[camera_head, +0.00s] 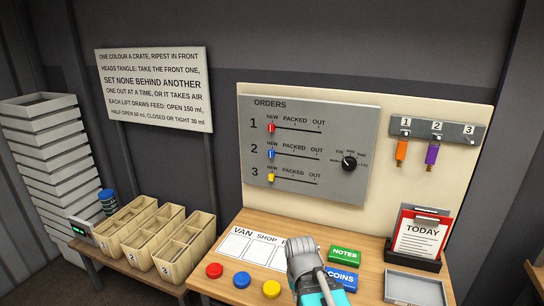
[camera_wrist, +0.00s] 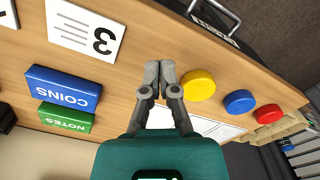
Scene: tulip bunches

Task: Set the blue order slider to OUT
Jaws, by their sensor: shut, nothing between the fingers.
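The blue order slider (camera_head: 271,154) is on row 2 of the grey ORDERS board (camera_head: 340,110), at the left end of its track, under NEW. The word OUT stands at the right end of that row. The red slider (camera_head: 271,128) and the yellow slider (camera_head: 271,178) are also at NEW on rows 1 and 3. My gripper (camera_wrist: 160,70) is shut and empty, over the wooden table in the wrist view. In the head view its teal body shows low at the bottom, below and right of the slider and apart from the board; its fingertips are not clear there.
A black dial (camera_head: 349,162) sits right of the tracks. Keys with orange and purple tags hang at the right. On the table (camera_head: 225,260) are the NOTES block (camera_head: 344,255), the COINS block (camera_head: 342,278), round buttons and a grey tray (camera_head: 414,303). The board front looks clear.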

